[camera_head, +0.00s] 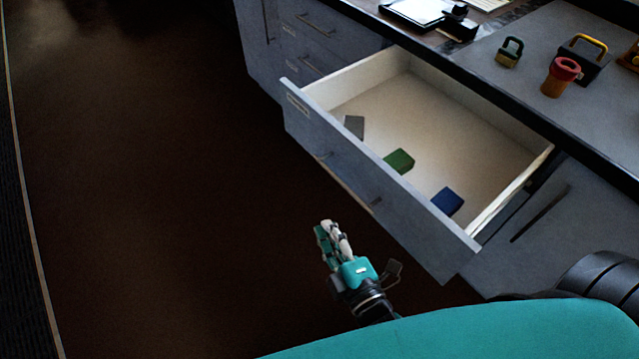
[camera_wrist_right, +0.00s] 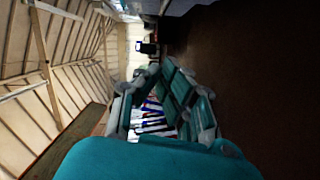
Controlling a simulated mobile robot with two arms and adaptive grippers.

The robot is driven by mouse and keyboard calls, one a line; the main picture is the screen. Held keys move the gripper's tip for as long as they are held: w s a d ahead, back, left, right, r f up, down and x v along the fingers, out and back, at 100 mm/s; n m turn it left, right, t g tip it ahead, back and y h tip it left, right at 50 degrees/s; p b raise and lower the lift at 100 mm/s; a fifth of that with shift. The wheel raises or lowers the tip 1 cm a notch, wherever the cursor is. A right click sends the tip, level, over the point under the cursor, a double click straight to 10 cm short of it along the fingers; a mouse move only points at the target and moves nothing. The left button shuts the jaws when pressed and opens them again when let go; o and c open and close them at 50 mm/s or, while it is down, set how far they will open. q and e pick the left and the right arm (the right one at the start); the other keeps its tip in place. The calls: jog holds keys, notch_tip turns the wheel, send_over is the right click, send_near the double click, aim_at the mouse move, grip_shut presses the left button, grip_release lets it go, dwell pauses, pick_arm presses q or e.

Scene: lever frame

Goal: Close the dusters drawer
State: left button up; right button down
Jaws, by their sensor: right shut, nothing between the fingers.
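The open drawer (camera_head: 385,185) juts out from the grey cabinet in the head view. It has a white interior and a grey front with a label and a bar handle (camera_head: 349,182). Inside lie a grey block (camera_head: 354,127), a green block (camera_head: 400,161) and a blue block (camera_head: 446,201). My right gripper (camera_head: 328,228) is shut and empty, in front of the drawer front and apart from it. The right gripper also shows in the right wrist view (camera_wrist_right: 172,82). My left gripper is not in view.
Other closed drawers (camera_head: 308,35) are at the upper left of the cabinet. On the counter stand a green padlock (camera_head: 508,54), a red and yellow object (camera_head: 559,77) and a dark padlock with a yellow shackle (camera_head: 582,66). The dark floor (camera_head: 150,200) at left is clear.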

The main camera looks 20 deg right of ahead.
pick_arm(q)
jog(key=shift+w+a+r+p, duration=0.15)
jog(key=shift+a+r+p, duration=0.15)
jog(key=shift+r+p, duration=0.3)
pick_arm(e)
jog(key=w+d, duration=0.2)
jog(key=w, duration=0.9)
jog(key=shift+w+d, duration=0.2)
jog(key=shift+d, duration=0.1)
